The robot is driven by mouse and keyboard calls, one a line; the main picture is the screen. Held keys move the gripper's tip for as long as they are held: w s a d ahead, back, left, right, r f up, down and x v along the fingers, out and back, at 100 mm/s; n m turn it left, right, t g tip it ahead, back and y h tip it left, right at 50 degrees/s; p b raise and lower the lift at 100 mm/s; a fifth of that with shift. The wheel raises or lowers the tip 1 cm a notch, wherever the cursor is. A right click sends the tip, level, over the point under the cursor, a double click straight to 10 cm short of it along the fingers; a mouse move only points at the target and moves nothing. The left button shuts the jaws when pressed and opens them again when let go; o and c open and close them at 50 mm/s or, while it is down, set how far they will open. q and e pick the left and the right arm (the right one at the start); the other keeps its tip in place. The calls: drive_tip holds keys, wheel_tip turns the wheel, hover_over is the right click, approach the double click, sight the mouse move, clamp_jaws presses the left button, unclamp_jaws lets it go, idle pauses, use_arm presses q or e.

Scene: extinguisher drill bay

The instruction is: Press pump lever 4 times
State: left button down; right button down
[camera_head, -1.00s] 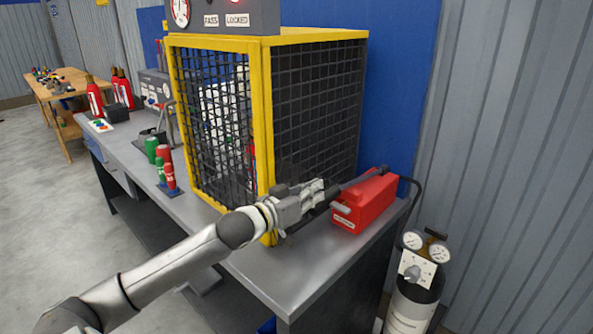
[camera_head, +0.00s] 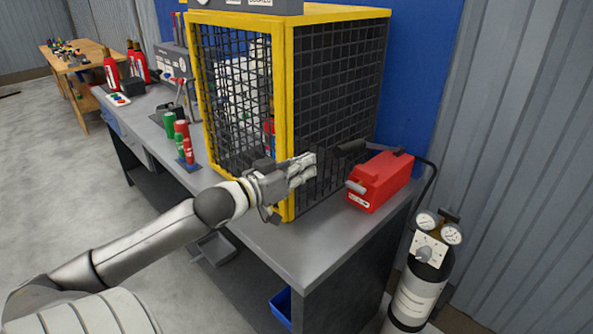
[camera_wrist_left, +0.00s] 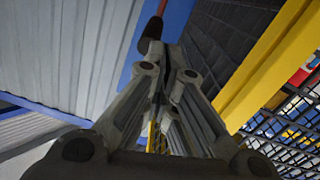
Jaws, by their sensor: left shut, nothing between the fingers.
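The red pump box (camera_head: 381,184) stands on the right end of the grey bench. Its lever (camera_head: 352,147) has a dark grip that sticks out to the left, above the box and roughly level. My left gripper (camera_head: 313,163) is shut and empty, just left of the grip's end, in front of the cage. In the left wrist view the closed fingers (camera_wrist_left: 160,75) point up toward the dark grip (camera_wrist_left: 152,32). I cannot tell whether they touch it. My right gripper is not in view.
The yellow-framed mesh cage (camera_head: 285,120) stands close behind my left gripper. A gas cylinder with gauges (camera_head: 420,280) stands on the floor right of the bench. Red and green canisters (camera_head: 181,140) stand left of the cage. The bench front (camera_head: 300,245) is clear.

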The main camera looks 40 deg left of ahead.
use_arm(q)
drive_tip(key=shift+s+a+r, duration=0.15)
drive_tip(key=shift+s, duration=1.05)
